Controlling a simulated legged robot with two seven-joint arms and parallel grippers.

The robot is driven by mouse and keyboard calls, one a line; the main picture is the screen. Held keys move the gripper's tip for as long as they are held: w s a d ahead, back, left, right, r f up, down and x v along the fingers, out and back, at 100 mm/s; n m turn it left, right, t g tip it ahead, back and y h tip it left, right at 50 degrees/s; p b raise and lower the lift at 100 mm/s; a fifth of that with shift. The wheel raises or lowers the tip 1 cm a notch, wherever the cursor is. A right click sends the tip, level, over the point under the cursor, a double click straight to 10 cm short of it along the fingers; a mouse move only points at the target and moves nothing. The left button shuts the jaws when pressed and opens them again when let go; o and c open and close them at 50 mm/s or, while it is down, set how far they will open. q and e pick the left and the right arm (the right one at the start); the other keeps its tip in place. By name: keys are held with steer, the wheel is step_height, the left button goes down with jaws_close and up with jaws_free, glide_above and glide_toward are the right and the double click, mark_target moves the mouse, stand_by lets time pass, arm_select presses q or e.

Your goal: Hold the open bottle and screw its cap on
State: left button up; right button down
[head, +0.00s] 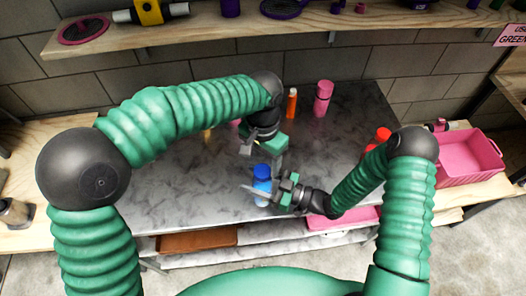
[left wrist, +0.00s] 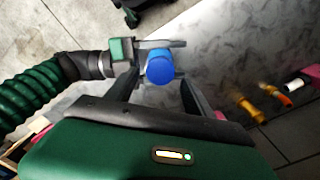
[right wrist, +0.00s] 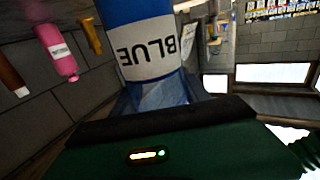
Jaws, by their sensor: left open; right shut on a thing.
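The blue bottle (head: 262,187) stands upright near the front of the grey table, with a white label band. The right wrist view shows its label reading BLUE (right wrist: 148,55), upside down. My right gripper (head: 264,191) is shut on the bottle from the right side. A blue cap (left wrist: 160,68) shows at the bottle's top in the left wrist view; I cannot tell whether it is seated on the neck. My left gripper (head: 262,160) is open, pointing down just above the bottle, its fingers (left wrist: 163,88) on either side of the blue top.
An orange bottle (head: 292,103) and a pink bottle (head: 323,98) stand at the back of the grey table (head: 190,185). Red items (head: 382,136) are partly hidden behind my right arm. A pink bin (head: 470,160) is at right. A wooden shelf (head: 230,38) spans the back.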

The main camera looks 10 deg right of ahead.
mark_target(262, 170)
arm_select(q)
step_height(262, 170, down, 4)
steer(key=shift+f, duration=0.1)
jaws_close()
stand_by(0.5)
steer(key=shift+o, duration=0.8)
jaws_free()
steer(key=shift+r, duration=0.2)
step_height(262, 170, up, 12)
steer(key=shift+w+f, duration=0.15)
